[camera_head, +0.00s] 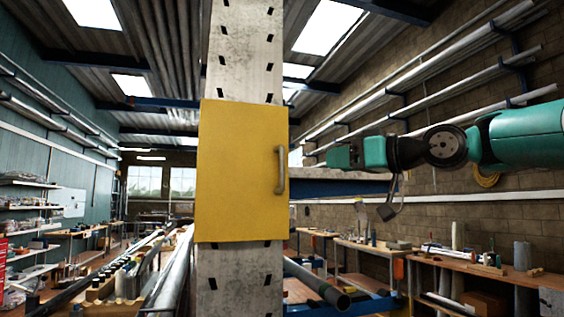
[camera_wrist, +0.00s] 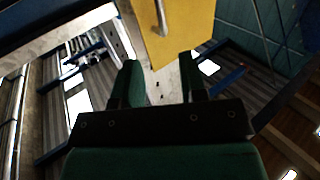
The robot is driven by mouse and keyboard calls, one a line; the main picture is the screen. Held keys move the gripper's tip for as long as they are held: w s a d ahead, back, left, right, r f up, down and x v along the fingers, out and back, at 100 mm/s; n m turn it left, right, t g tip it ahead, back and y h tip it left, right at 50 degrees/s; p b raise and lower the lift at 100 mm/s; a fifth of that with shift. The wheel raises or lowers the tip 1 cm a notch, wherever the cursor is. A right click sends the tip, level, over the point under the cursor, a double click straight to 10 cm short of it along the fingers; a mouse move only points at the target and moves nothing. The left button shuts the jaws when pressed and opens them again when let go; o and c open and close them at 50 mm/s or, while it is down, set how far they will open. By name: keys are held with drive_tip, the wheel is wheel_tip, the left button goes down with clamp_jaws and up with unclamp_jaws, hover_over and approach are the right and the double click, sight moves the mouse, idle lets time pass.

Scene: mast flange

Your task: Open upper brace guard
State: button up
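The yellow guard panel (camera_head: 238,175) covers a stretch of the upright grey mast (camera_head: 240,60) and looks closed against it. Its grey bar handle (camera_head: 281,170) stands upright near the panel's right edge. My gripper (camera_head: 333,157) is to the right of the handle, apart from it, pointing left. In the wrist view my gripper (camera_wrist: 158,62) has its two green fingers spread with nothing between them. The guard (camera_wrist: 178,32) and part of its handle (camera_wrist: 161,14) show beyond the fingertips, at the top of that view.
A horizontal beam (camera_head: 345,186) runs right from the mast, just below my gripper. Workbenches (camera_head: 440,262) with tools line the right wall, and pipes (camera_head: 165,275) lie at lower left. The space between my gripper and the handle looks clear.

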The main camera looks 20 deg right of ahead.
sight(284, 167)
drive_tip(key=p+x, duration=0.6)
drive_tip(key=x, duration=0.8)
drive_tip(key=shift+r, duration=0.15)
drive_tip(key=shift+w+a+p, duration=0.3)
drive_tip(key=shift+w+a, duration=0.05)
drive_tip(key=shift+w, duration=0.15)
drive_tip(key=shift+f, duration=0.2)
clamp_jaws()
